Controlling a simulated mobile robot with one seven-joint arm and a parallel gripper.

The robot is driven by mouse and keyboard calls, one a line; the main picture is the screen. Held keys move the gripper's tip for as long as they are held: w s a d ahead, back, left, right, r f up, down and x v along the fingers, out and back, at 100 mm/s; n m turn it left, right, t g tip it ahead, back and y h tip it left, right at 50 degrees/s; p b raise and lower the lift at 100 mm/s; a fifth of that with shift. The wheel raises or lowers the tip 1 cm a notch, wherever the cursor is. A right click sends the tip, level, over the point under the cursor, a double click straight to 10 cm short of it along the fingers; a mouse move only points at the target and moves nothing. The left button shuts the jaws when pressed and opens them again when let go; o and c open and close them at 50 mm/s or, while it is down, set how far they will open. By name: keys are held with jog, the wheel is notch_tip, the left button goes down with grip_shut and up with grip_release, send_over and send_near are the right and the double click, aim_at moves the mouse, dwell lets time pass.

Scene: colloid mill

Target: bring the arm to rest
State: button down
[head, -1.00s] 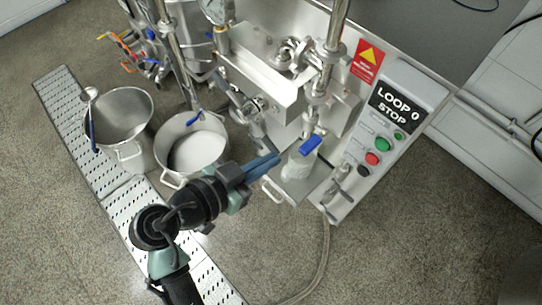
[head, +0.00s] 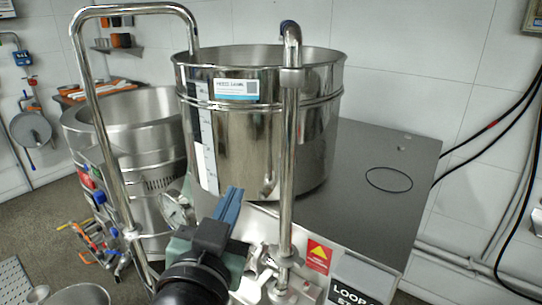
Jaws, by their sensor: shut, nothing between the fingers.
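My gripper (head: 231,205) is in the lower middle of the head view, its blue fingers together and pointing up, with nothing between them. It appears in front of the steel hopper (head: 265,140) of the mill; I cannot tell the exact gap between them. My dark wrist fills the bottom edge below it. The rest of my arm is out of view.
A bent steel pipe (head: 93,110) stands left of my gripper and an upright pipe (head: 289,150) stands right of it. A pressure gauge (head: 176,208) is close on the left.

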jog(key=s+d+r+n+t+y+p, duration=0.1)
jog(key=s+r+t, duration=0.2)
jog(key=r, duration=0.7)
jog(key=s+d+r+n+t+p, duration=0.1)
jog(key=s+r, duration=0.4)
jog(key=r, duration=0.6)
jog(key=s+d+r+n+t+y+p, duration=0.1)
jog(key=s+d+r+n+t, duration=0.1)
jog(key=r, duration=0.8)
jog(key=s+d+t, duration=0.1)
jog(key=s+t, duration=0.1)
jog(key=t, duration=0.1)
jog(key=shift+d+r+t+y+p, duration=0.25)
jog(key=shift+r+t+y+p, duration=0.05)
jog(key=shift+r+p, duration=0.1)
jog(key=shift+w, duration=0.1)
